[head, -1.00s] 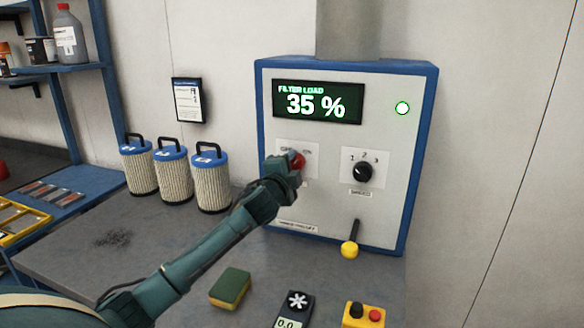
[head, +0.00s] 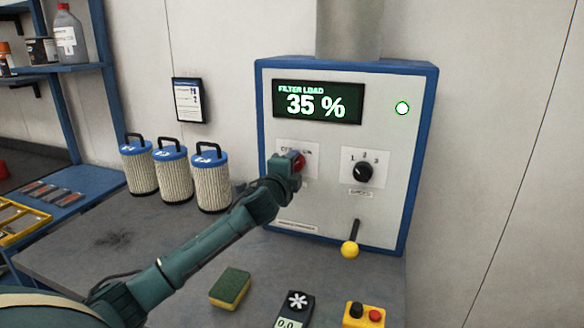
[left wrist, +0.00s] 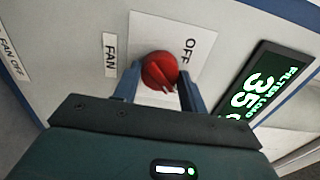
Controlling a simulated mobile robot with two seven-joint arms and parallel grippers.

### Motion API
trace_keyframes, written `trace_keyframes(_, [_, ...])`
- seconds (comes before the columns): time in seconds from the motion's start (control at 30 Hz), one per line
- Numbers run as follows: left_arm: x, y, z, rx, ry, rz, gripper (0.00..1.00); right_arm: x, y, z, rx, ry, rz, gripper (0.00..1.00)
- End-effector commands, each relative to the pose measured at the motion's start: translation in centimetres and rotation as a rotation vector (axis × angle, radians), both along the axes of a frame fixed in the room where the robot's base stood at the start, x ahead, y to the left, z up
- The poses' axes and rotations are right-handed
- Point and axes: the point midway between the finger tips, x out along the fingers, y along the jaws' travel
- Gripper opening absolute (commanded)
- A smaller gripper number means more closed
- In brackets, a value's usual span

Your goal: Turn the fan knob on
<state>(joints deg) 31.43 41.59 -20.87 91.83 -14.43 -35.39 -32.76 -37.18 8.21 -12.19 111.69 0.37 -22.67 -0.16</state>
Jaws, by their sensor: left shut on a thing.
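The red fan knob (head: 299,160) is on a white plate at the left of the control box's front, partly hidden by my gripper in the head view. In the left wrist view the knob (left wrist: 159,70) shows between two blue-grey fingers, with an OFF label above and right of it and a FAN label at its left. My left gripper (left wrist: 160,90) is shut on it; in the head view the gripper (head: 290,165) covers the knob's lower left. I cannot tell clearly where the knob points. My right gripper is not in view.
The control box (head: 393,215) has a display (head: 318,102) reading FILTER LOAD 35 %, a lit green lamp (head: 403,108), a black selector (head: 363,172) and a yellow-tipped lever (head: 350,248). Filter cartridges (head: 210,180) stand left; a sponge (head: 231,288), meter (head: 296,305) and button box (head: 364,315) lie in front.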

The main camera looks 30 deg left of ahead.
Motion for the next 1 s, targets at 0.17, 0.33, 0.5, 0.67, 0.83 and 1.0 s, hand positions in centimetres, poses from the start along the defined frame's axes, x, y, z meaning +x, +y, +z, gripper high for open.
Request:
trace_keyframes(0.17, [0.0, 0.0, 0.0, 0.002, 0.000, 0.000, 0.55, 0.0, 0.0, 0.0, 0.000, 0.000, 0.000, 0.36])
trace_keyframes(0.33, [0.0, 0.0, 0.0, 0.001, 0.000, 0.000, 0.64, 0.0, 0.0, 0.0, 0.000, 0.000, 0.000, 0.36])
trace_keyframes(0.5, [0.0, 0.0, 0.0, 0.000, 0.000, 0.000, 0.64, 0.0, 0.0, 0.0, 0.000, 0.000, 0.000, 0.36])
trace_keyframes(0.67, [-0.9, -0.2, -0.2, 0.001, 0.001, 0.000, 0.64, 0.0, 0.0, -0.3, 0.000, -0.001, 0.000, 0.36])
trace_keyframes(0.83, [-3.6, -0.9, -0.3, 0.002, 0.001, -0.002, 0.64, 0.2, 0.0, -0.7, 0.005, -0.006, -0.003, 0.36])
trace_keyframes(1.0, [-7.2, -1.8, -0.4, 0.003, 0.002, -0.003, 0.64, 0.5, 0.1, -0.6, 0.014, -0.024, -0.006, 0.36])
